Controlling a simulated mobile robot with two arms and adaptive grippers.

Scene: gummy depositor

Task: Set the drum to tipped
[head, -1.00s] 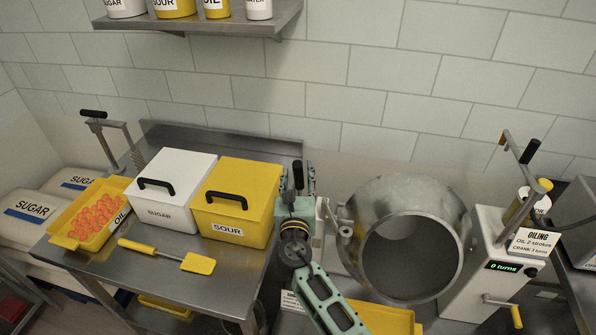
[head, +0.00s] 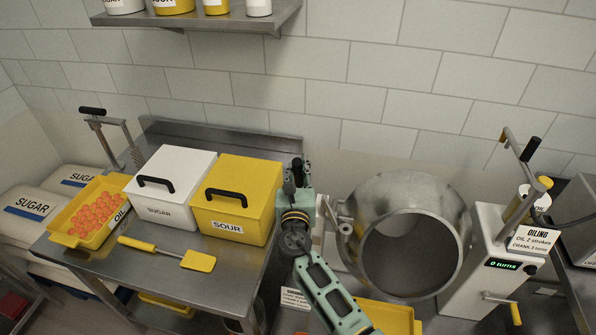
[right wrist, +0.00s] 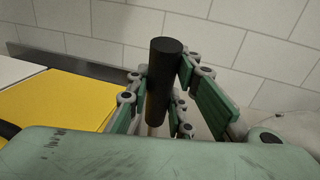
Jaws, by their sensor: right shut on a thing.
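The steel drum (head: 440,195) is in the middle right of the head view. Its round mouth faces the front, and its inside looks dark and empty. A lever with a black handle stands at the drum's left side; the handle shows in the right wrist view (right wrist: 164,75). My right gripper (head: 297,182) is shut around this upright black handle, its green fingers on both sides. The gripper hides most of the lever in the head view. My left gripper is not in view.
The yellow SOUR box (head: 236,205) and white SUGAR box (head: 160,205) stand close left of my right gripper. The oiling machine (head: 480,265) stands right of the drum. A yellow tray (head: 400,318) lies below the drum. A yellow scraper (head: 198,261) lies on the left table.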

